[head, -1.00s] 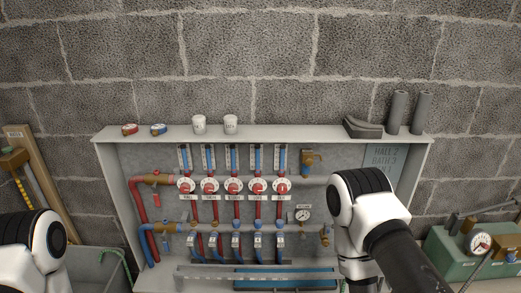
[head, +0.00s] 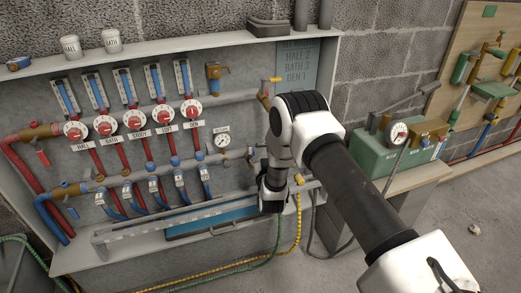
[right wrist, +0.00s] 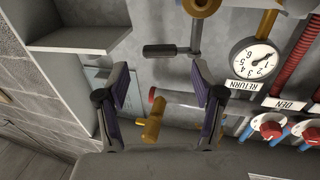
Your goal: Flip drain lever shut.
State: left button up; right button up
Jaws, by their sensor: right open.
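A dark-handled lever (right wrist: 168,50) sits on a brass fitting (right wrist: 200,6) in the upper part of the right wrist view, which shows the panel upside down. The lever lies crosswise, just beyond my fingertips. In the head view a lever fitting (head: 250,154) shows right of the round gauge, partly beside my arm. My right gripper (right wrist: 163,88) is open and empty, its fingers spread before the panel, not visibly touching the lever. In the head view its wrist (head: 272,195) hangs in front of the panel's right end; the fingertips are hard to make out. My left gripper is out of view.
A return gauge (right wrist: 255,58) is close beside the lever. Another brass fitting (right wrist: 153,122) shows between my fingers. Red hoses and labelled dials (head: 135,119) fill the panel leftward. A green box with a gauge (head: 398,133) stands on a bench at right.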

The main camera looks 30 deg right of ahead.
jog(key=x, duration=0.5)
jog(key=shift+w+f, duration=0.1)
jog(key=c, duration=1.2)
jog(key=shift+w+d+n+t+y, duration=0.2)
jog(key=shift+n+t+y, duration=0.3)
jog(key=shift+y, duration=0.4)
jog(key=shift+o, duration=0.2)
jog(key=shift+w+n+t+y, duration=0.1)
jog(key=shift+n+t+y, duration=0.05)
jog(key=shift+n+y, duration=0.4)
jog(key=shift+w+n+t+y, duration=0.15)
jog(key=shift+n+y, duration=0.2)
jog(key=shift+y, duration=0.3)
jog(key=o, duration=1.2)
jog(key=shift+c, duration=0.2)
jog(key=shift+s, duration=0.1)
send_near(261, 146)
jog(key=shift+s+d, duration=0.1)
jog(key=shift+d, duration=0.05)
